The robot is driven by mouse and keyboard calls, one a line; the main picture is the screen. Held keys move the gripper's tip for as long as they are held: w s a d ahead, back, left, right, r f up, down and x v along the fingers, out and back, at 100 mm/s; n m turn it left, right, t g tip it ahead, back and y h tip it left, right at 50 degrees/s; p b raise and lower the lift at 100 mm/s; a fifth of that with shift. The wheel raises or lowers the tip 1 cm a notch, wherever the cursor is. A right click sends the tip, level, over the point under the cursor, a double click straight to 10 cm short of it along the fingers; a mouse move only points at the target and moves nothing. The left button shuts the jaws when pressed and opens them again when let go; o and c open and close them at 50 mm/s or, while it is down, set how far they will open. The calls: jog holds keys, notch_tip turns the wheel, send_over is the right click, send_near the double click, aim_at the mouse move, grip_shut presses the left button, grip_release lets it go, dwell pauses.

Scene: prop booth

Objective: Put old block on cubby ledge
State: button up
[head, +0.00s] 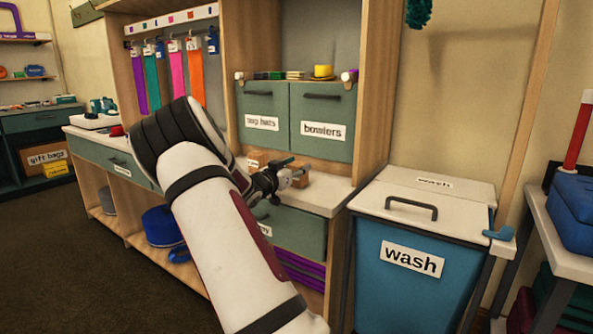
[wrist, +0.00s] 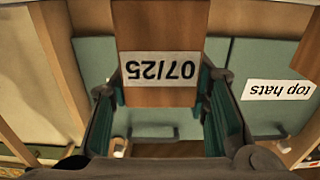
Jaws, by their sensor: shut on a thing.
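My gripper (head: 272,182) is in front of the open cubby, just over the pale ledge (head: 325,192) below the green drawers. It is shut on a wooden block (head: 294,177). In the wrist view the block (wrist: 155,30) sits between the two fingers (wrist: 165,95), with a white label reading 07/25 upside down. A brown piece (head: 260,158) shows behind my gripper at the back of the ledge, partly hidden by my arm. Whether the held block touches the ledge cannot be told.
Green drawers marked top hats (head: 262,122) and bowlers (head: 322,130) stand above the ledge. A blue wash bin (head: 415,270) with a pale lid stands to the right. Coloured ribbons (head: 175,75) hang at the left. The ledge's right part is clear.

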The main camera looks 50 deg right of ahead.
jog(key=o, duration=1.2)
jog(key=shift+f, duration=0.15)
jog(key=shift+a+r, duration=0.15)
jog(key=shift+r, duration=0.05)
jog(key=a+p, duration=0.1)
jog(key=a, duration=0.3)
jog(key=a+p, duration=0.1)
jog(key=a, duration=0.2)
jog(key=s+a, duration=0.1)
jog(key=a, duration=0.3)
jog(key=shift+a+p, duration=0.35)
jog(key=shift+p, duration=0.05)
jog(key=shift+w, duration=0.1)
